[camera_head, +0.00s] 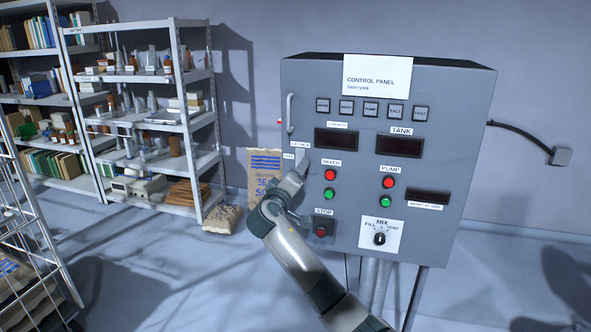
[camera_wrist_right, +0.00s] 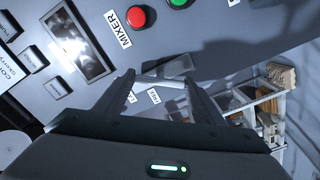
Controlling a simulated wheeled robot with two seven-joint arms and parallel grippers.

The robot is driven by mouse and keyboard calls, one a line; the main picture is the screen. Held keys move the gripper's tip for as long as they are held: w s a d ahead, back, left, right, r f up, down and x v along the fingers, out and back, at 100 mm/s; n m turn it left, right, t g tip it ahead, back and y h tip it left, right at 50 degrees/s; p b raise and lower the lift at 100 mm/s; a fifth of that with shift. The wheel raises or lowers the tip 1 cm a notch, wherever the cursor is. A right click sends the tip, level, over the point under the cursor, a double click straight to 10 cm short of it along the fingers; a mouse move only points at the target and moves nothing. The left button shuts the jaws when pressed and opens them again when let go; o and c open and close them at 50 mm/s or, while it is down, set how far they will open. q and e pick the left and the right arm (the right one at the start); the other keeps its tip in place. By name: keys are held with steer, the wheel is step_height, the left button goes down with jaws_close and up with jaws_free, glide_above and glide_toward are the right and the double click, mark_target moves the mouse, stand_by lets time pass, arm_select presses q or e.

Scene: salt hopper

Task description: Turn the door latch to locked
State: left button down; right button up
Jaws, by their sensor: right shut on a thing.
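The grey control panel (camera_head: 450,130) stands right of centre in the head view, its door closed as far as I can see. The door latch (camera_wrist_right: 160,82) shows in the right wrist view as a pale bar between my fingertips. In the head view my gripper hides most of it, so I cannot tell its exact angle. Small white latch labels (camera_head: 299,145) sit beside it at the door's left edge. My right gripper (camera_head: 300,166) is shut on the latch; it also shows in the right wrist view (camera_wrist_right: 160,80). My left gripper is not in view.
A vertical door handle (camera_head: 290,113) is above the latch. Red and green mixer buttons (camera_head: 330,184) and a stop button (camera_head: 321,231) are close to my right arm. A salt sack (camera_head: 263,170) stands behind, left of the panel. Shelves (camera_head: 140,120) fill the left; floor between is open.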

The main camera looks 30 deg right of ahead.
steer(key=shift+n+p, duration=2.5)
steer(key=shift+n, duration=0.9)
steer(key=o, duration=1.1)
steer(key=shift+c, duration=0.2)
steer(key=shift+s+a, duration=0.1)
steer(key=shift+a, duration=0.05)
steer(key=b+v, duration=0.5)
steer(key=v, duration=1.2)
